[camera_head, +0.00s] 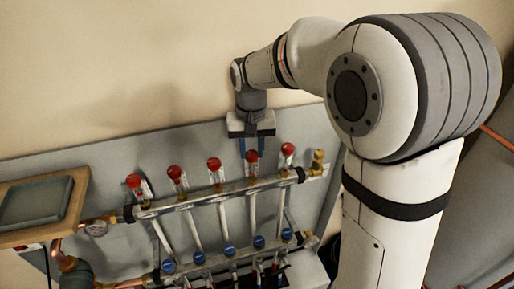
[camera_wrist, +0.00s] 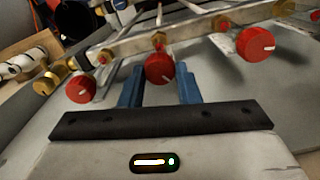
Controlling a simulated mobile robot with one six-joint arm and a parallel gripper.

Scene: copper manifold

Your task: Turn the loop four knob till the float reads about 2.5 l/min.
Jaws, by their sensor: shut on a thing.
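A row of several red knobs, each above a clear float gauge, runs along the upper manifold bar. My gripper (camera_head: 254,151) points down at the second red knob from the right, the loop four knob (camera_head: 252,158), with its blue fingers on either side. In the wrist view the same knob (camera_wrist: 159,68) sits between the two blue fingers of my gripper (camera_wrist: 159,75), which is shut on it. A pale mark shows on the knob's face. The float gauge beneath is too small to read in the head view and hidden in the wrist view.
The neighbouring red knobs stand close by on both sides, the end knob (camera_head: 288,148) at right and another (camera_head: 214,163) at left. A brass fitting (camera_head: 318,160) ends the bar. Blue caps (camera_head: 260,242) line the lower bar. A wooden board (camera_head: 75,190) juts out at left.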

